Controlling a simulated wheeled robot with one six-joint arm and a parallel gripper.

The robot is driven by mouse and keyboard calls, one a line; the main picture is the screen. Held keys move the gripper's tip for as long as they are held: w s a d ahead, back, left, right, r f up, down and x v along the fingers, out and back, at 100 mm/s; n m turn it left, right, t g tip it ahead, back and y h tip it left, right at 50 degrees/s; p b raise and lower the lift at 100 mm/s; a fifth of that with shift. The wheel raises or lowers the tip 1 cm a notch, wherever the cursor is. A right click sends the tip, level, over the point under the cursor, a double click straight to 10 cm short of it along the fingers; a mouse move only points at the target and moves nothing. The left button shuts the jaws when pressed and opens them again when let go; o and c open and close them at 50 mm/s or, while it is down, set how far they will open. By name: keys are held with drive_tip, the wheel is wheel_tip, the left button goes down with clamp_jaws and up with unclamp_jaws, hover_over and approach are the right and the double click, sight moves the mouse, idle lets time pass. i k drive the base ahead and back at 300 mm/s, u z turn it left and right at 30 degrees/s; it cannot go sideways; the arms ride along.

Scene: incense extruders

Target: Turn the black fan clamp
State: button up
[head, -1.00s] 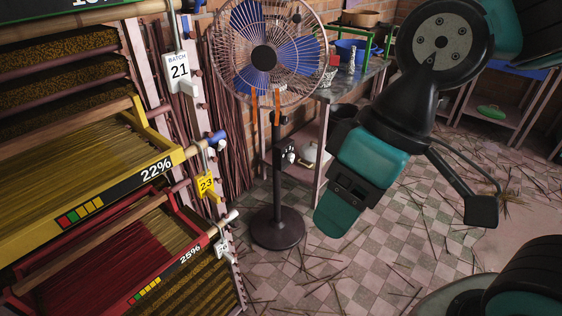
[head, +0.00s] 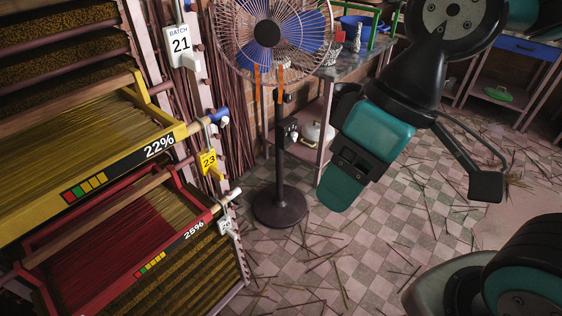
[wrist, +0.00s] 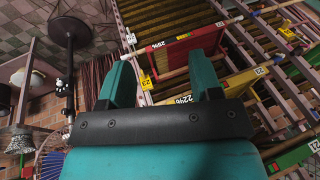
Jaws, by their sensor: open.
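The black fan clamp (head: 288,132) sits on the upright pole of the standing fan (head: 267,34), above the round dark base (head: 280,207). It shows small, so which way it is turned cannot be told. In the wrist view the fan's pole and base (wrist: 68,32) are at the left, and the clamp (wrist: 68,110) is small at the left edge. My gripper (head: 340,188) is right of the pole in the head view, apart from the clamp. In the wrist view my gripper (wrist: 165,62) has its two teal fingers spread, with nothing between them.
A rack with a yellow tray (head: 110,168) and a red tray (head: 120,290) stands at the left, its tags (head: 209,161) jutting towards the fan. A metal table (head: 350,65) stands behind the fan. Loose sticks litter the checkered floor (head: 345,245), which is otherwise clear right of the fan.

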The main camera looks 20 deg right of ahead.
sight(287, 98)
drive_tip(key=z, duration=0.45)
drive_tip(key=i, duration=1.2)
drive_tip(key=z, duration=0.15)
